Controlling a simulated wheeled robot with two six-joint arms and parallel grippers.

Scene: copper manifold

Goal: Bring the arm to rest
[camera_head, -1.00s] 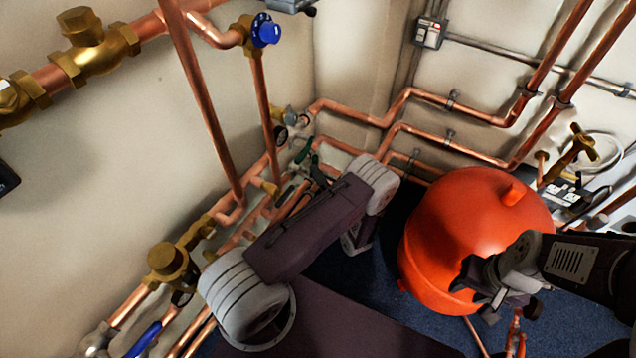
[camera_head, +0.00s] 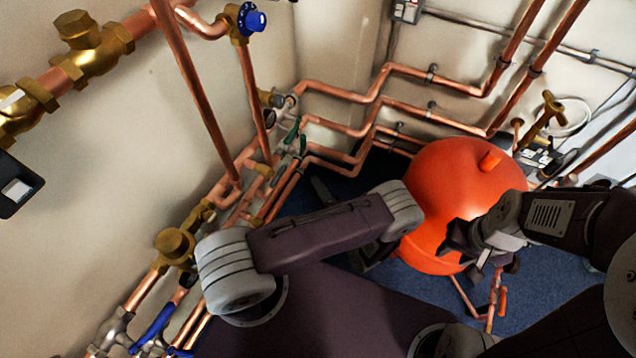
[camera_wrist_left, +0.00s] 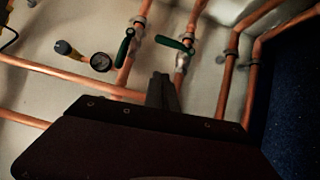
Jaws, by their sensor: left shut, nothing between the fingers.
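My left arm (camera_head: 320,230) reaches across the middle of the head view. Its gripper (camera_head: 322,192) is a dark shape beyond the upper arm, partly hidden. In the left wrist view the left gripper (camera_wrist_left: 161,92) is shut and empty, its fingertips pointing toward the pipes. Two green valve handles (camera_wrist_left: 125,47) (camera_wrist_left: 177,44) lie ahead of it, apart from the fingertips. They also show in the head view (camera_head: 292,130) (camera_head: 303,145). My right gripper (camera_head: 485,262) is in front of the red tank; its fingers are too unclear to tell open or shut.
The red tank (camera_head: 455,180) stands on the blue floor (camera_head: 425,282). Copper pipes (camera_head: 195,85) run along both walls. A brass valve (camera_head: 175,245) and a blue lever (camera_head: 153,328) are at lower left. A gauge (camera_wrist_left: 101,62) is near the green handles. Some blue floor is clear around the tank.

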